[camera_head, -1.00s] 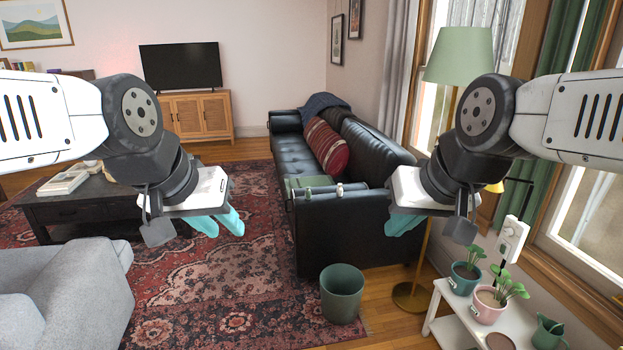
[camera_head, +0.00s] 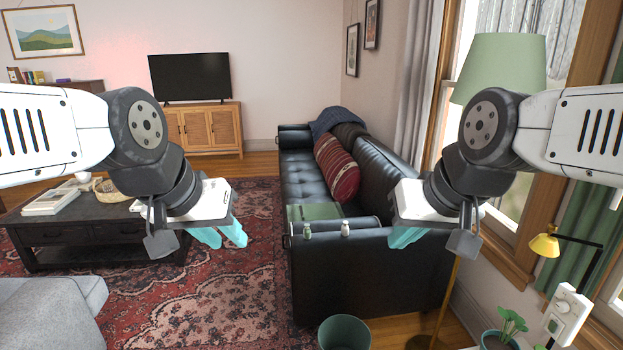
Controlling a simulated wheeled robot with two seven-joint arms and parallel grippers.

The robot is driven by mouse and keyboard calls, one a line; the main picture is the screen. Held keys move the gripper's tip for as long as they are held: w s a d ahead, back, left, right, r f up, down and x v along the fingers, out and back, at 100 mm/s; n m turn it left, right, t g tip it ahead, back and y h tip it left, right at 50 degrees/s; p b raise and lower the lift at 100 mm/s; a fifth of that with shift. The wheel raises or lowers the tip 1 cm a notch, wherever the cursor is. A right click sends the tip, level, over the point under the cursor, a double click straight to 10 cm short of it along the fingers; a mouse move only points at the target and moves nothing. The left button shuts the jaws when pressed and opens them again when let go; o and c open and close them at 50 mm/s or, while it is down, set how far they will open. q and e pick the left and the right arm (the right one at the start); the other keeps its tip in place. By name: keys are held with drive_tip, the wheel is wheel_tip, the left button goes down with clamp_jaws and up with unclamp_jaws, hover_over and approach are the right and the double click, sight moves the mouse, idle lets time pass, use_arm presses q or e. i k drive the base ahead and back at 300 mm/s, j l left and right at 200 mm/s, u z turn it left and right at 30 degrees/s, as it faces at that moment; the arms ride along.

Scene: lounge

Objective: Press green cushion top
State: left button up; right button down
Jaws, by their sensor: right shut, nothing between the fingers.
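A green cushion (camera_head: 315,212) lies on the seat of the black leather sofa (camera_head: 345,275), at its near end behind the armrest. Only its upper part shows, as the armrest hides its lower front. My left gripper (camera_head: 225,238) hangs left of the sofa, empty, with its two teal fingers apart. My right gripper (camera_head: 405,237) is shut and empty, in front of the sofa's right side in the picture. Both grippers appear well short of the cushion, and neither touches it.
Two small bottle-like objects (camera_head: 307,230) (camera_head: 345,228) stand on the near armrest. A red striped pillow (camera_head: 337,168) leans on the sofa back. A green bin (camera_head: 344,333) stands before the sofa. A lamp (camera_head: 500,68) and a plant (camera_head: 503,333) are at right. The rug (camera_head: 235,290) is open floor.

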sight(315, 212)
drive_tip(key=i+j+u, duration=0.15)
drive_tip(key=i+u, duration=0.65)
drive_tip(key=i+l+u, duration=0.15)
drive_tip(key=i+u, duration=0.25)
drive_tip(key=i, duration=0.2)
drive_tip(key=i+z, duration=0.2)
drive_tip(key=i, duration=0.25)
drive_tip(key=i+z, duration=0.2)
drive_tip(key=i, duration=0.25)
drive_tip(key=i+j+z, duration=0.2)
drive_tip(key=i, duration=0.2)
drive_tip(key=i+j+z, duration=0.25)
drive_tip(key=i, duration=0.2)
drive_tip(key=i+z, duration=0.95)
drive_tip(key=z, duration=0.15)
